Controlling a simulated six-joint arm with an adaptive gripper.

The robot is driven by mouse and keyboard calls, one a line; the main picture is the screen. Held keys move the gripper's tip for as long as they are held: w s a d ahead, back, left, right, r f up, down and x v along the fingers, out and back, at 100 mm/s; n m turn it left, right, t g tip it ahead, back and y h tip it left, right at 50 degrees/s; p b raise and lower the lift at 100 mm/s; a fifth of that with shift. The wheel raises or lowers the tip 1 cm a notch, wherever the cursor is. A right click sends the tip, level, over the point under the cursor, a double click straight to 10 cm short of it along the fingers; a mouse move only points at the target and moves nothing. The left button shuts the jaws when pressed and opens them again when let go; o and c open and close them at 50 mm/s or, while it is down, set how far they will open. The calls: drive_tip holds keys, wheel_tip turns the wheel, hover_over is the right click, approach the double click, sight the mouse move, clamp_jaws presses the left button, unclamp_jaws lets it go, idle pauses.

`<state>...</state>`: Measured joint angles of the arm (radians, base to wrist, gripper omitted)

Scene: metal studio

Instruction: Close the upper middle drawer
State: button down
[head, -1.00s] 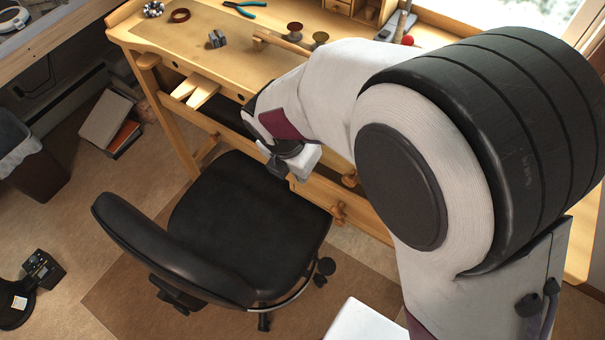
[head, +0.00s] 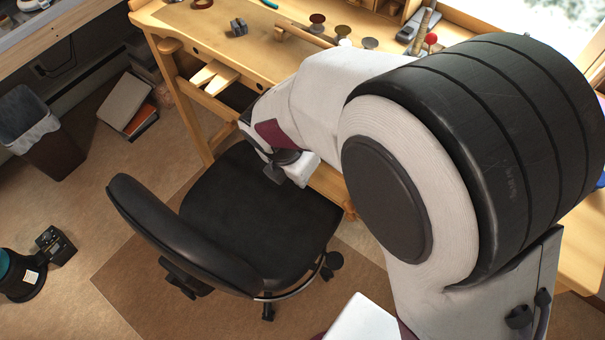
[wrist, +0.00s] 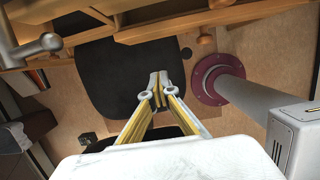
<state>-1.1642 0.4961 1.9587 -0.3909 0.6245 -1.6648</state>
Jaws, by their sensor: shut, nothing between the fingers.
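The wooden workbench (head: 215,50) runs across the top of the head view. A small part of its back drawer unit (head: 386,8) shows at the top edge. I cannot make out the upper middle drawer or how far it stands open; my arm and the picture edge hide much of the bench. In the wrist view my gripper (wrist: 158,82) is shut and empty, its fingers pointing towards the black chair seat, short of the wooden rails (wrist: 190,22) at the top. In the head view the fingers are not clear.
A black office chair (head: 255,215) stands in front of the bench, beneath my wrist. Pegs, small round pieces and a metal block (head: 238,27) lie on the benchtop. A waste bin (head: 50,150) and boxes (head: 124,103) stand at left.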

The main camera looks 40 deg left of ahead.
sight(321, 171)
drive_tip(key=w+f, duration=0.6)
drive_tip(key=f, duration=0.2)
drive_tip(key=shift+f, duration=0.2)
idle(0.3)
drive_tip(key=shift+w, duration=1.3)
drive_tip(key=shift+s, duration=0.15)
